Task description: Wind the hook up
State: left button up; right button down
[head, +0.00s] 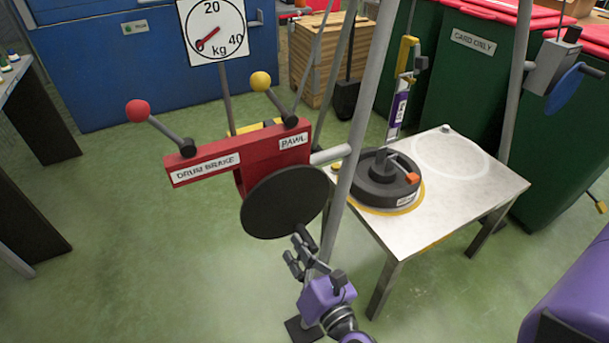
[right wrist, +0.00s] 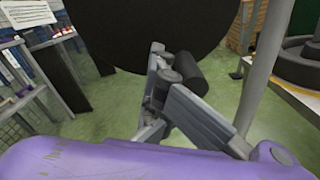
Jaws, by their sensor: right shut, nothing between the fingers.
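The red winch (head: 240,158) carries a "DRUM BRAKE" lever with a red knob (head: 137,110) and a "PAWL" lever with a yellow knob (head: 260,81). Its black crank disc (head: 284,203) has a short dark handle (head: 306,237) at the lower edge; the handle also shows in the right wrist view (right wrist: 188,70). My right gripper (head: 298,262) is shut and empty, just below and beside the handle; whether it touches cannot be told. A yellow hook block (head: 405,56) hangs above a dark round weight (head: 384,182), with a purple-and-white piece (head: 398,106) between. My left gripper is out of view.
The weight stands on a pale table (head: 450,205) inside a yellow ring, beside an empty white circle. A grey pole (head: 360,110) rises close to the crank disc. A kg dial (head: 212,30) stands behind the winch. Green floor is clear on the left.

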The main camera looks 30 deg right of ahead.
aim_at(310, 246)
jog(key=shift+d+h, duration=0.4)
jog(key=shift+d, duration=0.55)
jog(key=shift+d+f, duration=0.15)
jog(key=shift+d, duration=0.15)
jog(key=shift+s+d+f, duration=0.1)
jog(key=shift+s, duration=0.05)
jog(key=shift+d, duration=0.15)
jog(key=c, duration=2.2)
grip_release()
jog(key=shift+r, duration=0.2)
jog(key=shift+o, duration=1.1)
jog(key=shift+r, duration=0.2)
jog(key=o, duration=0.6)
jog(key=shift+w+f, duration=0.1)
jog(key=shift+w, duration=0.15)
